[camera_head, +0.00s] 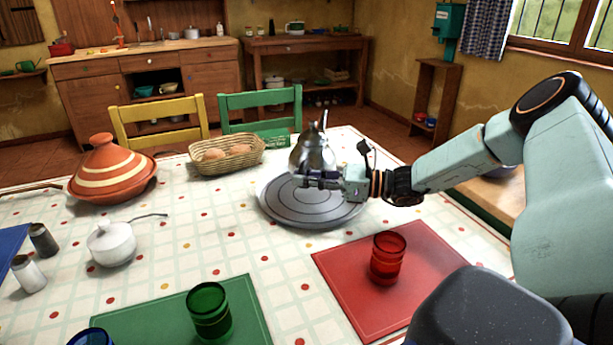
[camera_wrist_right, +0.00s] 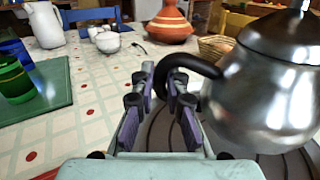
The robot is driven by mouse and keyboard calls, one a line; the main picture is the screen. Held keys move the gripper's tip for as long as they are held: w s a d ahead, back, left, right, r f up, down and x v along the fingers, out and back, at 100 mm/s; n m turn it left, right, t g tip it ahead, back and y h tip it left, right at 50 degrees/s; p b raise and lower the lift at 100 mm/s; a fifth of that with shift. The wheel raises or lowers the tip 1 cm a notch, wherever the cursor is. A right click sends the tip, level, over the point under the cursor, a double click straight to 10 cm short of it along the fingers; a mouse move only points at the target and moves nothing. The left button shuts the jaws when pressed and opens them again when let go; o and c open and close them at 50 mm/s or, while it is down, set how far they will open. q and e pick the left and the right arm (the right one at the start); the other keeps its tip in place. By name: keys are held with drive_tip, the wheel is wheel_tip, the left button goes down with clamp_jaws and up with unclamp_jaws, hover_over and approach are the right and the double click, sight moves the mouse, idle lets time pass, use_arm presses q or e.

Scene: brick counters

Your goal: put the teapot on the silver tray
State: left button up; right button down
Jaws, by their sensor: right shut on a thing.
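The shiny metal teapot (camera_head: 313,155) is upright over the far part of the round silver-grey tray (camera_head: 310,213) in the head view. I cannot tell whether its base touches the tray. My right gripper (camera_head: 318,181) reaches in from the right and is shut on the teapot's black handle. In the right wrist view the handle (camera_wrist_right: 202,63) runs between the fingers (camera_wrist_right: 163,95), and the teapot body (camera_wrist_right: 265,95) is at the right. The ringed tray (camera_wrist_right: 225,148) shows below it. My left gripper is not in view.
A bread basket (camera_head: 227,154) is left of the tray, with a tagine (camera_head: 108,170) farther left. A white sugar bowl (camera_head: 112,245) is front left. A red glass (camera_head: 388,258) stands on a red mat (camera_head: 345,272), and a green glass (camera_head: 209,312) on a green mat. The tray's front is bare.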

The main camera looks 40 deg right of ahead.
drive_tip(key=f+b, duration=0.2)
drive_tip(key=f, duration=0.1)
drive_tip(key=shift+w+a+f, duration=0.15)
drive_tip(key=shift+w+a, duration=0.05)
drive_tip(key=shift+f, duration=0.3)
drive_tip(key=shift+d, duration=0.15)
drive_tip(key=shift+s+r, duration=0.1)
drive_tip(key=shift+r, duration=0.05)
drive_tip(key=shift+f+b, duration=0.25)
drive_tip(key=shift+b, duration=0.15)
drive_tip(key=c, duration=1.8)
unclamp_jaws()
drive_tip(key=shift+f, duration=0.15)
drive_tip(key=o, duration=0.4)
drive_tip(key=shift+s, duration=0.1)
drive_tip(key=shift+o, duration=0.2)
